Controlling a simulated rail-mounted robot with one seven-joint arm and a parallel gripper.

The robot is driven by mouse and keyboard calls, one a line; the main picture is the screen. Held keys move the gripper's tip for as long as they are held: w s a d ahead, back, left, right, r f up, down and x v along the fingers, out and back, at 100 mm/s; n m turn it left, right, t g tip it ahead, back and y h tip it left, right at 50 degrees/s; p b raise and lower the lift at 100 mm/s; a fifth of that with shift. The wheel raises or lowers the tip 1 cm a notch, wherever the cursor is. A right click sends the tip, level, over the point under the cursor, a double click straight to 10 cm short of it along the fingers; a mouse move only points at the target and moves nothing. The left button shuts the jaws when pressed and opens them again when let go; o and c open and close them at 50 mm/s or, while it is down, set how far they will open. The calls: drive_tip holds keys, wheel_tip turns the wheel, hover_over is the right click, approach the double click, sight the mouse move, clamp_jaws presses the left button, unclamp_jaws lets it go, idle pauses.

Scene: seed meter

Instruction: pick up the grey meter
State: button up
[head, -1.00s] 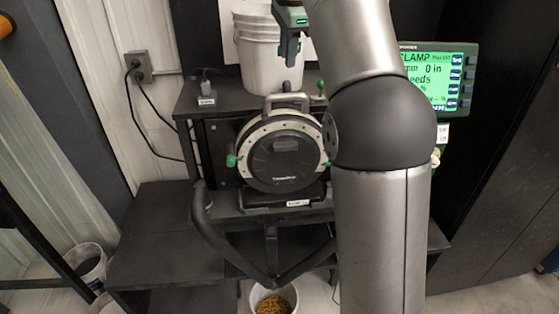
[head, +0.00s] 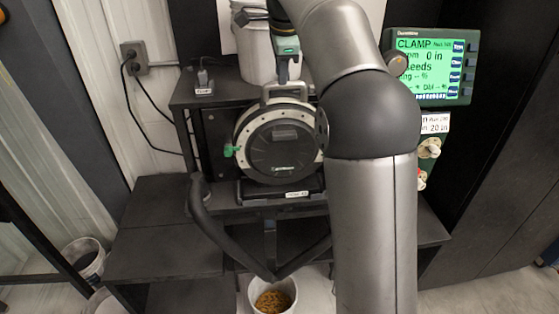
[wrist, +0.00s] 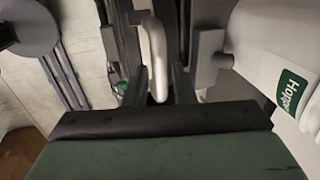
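The grey meter (head: 279,146) is a round black disc with a grey rim, upright on the black stand. A grey handle (head: 287,90) tops it. My gripper (head: 283,82) points down at this handle. In the wrist view, the pale handle (wrist: 155,50) lies between the two dark fingers of my gripper (wrist: 159,85), which stand apart on either side of it. The fingers look open, with narrow gaps beside the handle. My arm covers the right edge of the meter in the head view.
A white bucket (head: 255,55) stands close behind; its side with a green label (wrist: 293,85) is at the right of the wrist view. A lit green display (head: 432,66) is at the right. A bucket of seeds (head: 272,297) sits below.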

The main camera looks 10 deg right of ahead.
sight(281, 87)
drive_tip(key=x, duration=0.5)
drive_tip(key=shift+s+f, duration=0.1)
clamp_jaws()
idle(1.2)
drive_tip(key=shift+r, duration=0.35)
